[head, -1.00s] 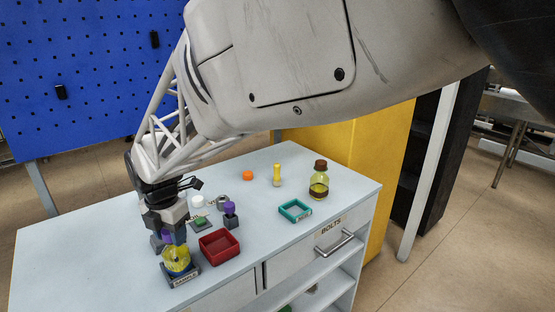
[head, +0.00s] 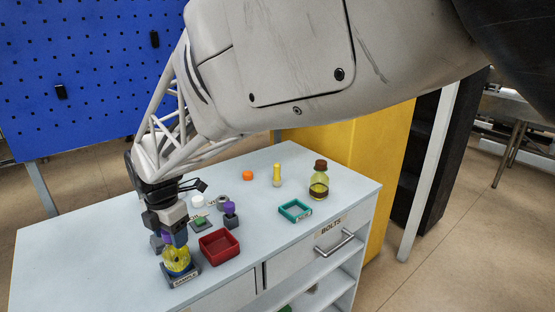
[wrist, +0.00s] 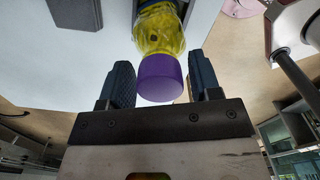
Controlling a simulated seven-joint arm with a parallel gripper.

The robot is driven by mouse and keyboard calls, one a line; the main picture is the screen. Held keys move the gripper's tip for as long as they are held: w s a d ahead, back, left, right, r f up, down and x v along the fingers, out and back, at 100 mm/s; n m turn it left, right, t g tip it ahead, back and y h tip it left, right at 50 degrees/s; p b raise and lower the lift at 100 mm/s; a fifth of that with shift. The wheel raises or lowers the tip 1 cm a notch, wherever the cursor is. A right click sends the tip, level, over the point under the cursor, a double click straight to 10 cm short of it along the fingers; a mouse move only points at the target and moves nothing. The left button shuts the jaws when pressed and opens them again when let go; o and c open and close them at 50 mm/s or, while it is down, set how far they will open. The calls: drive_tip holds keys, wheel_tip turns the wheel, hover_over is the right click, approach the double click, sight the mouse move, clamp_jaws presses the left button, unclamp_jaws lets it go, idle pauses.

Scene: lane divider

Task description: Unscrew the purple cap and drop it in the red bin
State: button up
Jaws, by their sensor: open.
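The purple cap (head: 167,238) sits on a clear bottle with yellow contents (head: 176,262), which stands upright in a dark holder marked SAMPLE (head: 185,281) at the bench's front left. My gripper (head: 168,239) is over the bottle with its fingers spread on either side of the cap. In the wrist view the purple cap (wrist: 160,79) lies between the two open fingers of my gripper (wrist: 160,83), with a visible gap on each side. The red bin (head: 219,244) is an open, empty-looking square tray just right of the bottle.
A second purple-topped item (head: 230,209) stands behind the red bin. A teal tray (head: 295,210), a brown-capped bottle (head: 319,181), a yellow-topped vial (head: 277,175) and an orange cap (head: 248,175) are farther right. The bench's front edge lies close to the bin.

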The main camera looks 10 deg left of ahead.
drive_tip(key=shift+m, duration=0.8)
drive_tip(key=shift+m, duration=0.9)
drive_tip(key=shift+m, duration=0.8)
drive_tip(key=shift+m, duration=0.4)
drive_tip(key=shift+m, duration=0.5)
